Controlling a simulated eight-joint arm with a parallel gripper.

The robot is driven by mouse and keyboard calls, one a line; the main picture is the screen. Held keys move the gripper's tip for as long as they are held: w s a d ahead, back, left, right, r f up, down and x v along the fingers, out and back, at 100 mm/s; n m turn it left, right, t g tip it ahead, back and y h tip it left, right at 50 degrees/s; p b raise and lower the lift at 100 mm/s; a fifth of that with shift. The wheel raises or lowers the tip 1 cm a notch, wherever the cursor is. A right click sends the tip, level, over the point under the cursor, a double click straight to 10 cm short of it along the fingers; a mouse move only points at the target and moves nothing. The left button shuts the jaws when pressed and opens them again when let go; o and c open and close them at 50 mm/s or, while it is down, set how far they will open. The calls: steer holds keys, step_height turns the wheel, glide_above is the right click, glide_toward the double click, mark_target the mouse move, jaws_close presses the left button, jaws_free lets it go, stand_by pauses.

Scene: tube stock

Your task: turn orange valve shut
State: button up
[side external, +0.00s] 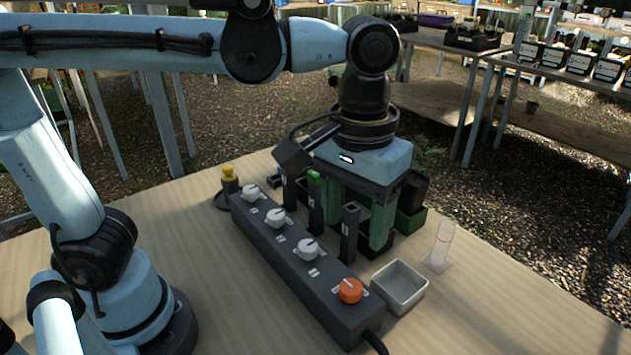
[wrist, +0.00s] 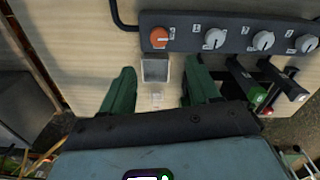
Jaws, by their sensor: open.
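The orange valve (side external: 350,290) is a round knob at the near end of a long dark grey panel (side external: 270,240). It also shows in the wrist view (wrist: 160,38), at the left end of the panel. It has a pale pointer mark on top; its exact angle is hard to read. My gripper (side external: 357,232) has green fingers pointing down, spread apart and empty. It hangs behind the panel, well away from the orange valve. In the wrist view my gripper (wrist: 160,88) has its fingers either side of a clear gap, with the valve beyond them.
Several white knobs (side external: 308,249) line the panel. A white square dish (side external: 410,302) sits beside the valve, with a clear tube (side external: 440,246) near it. Dark upright posts (side external: 349,232) stand close to my gripper. A yellow button (side external: 228,173) is at the far end.

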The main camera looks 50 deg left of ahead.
mark_target(350, 287)
steer(key=f, duration=1.2)
steer(key=shift+d, duration=0.2)
steer(key=shift+c, duration=0.4)
steer(key=c, duration=1)
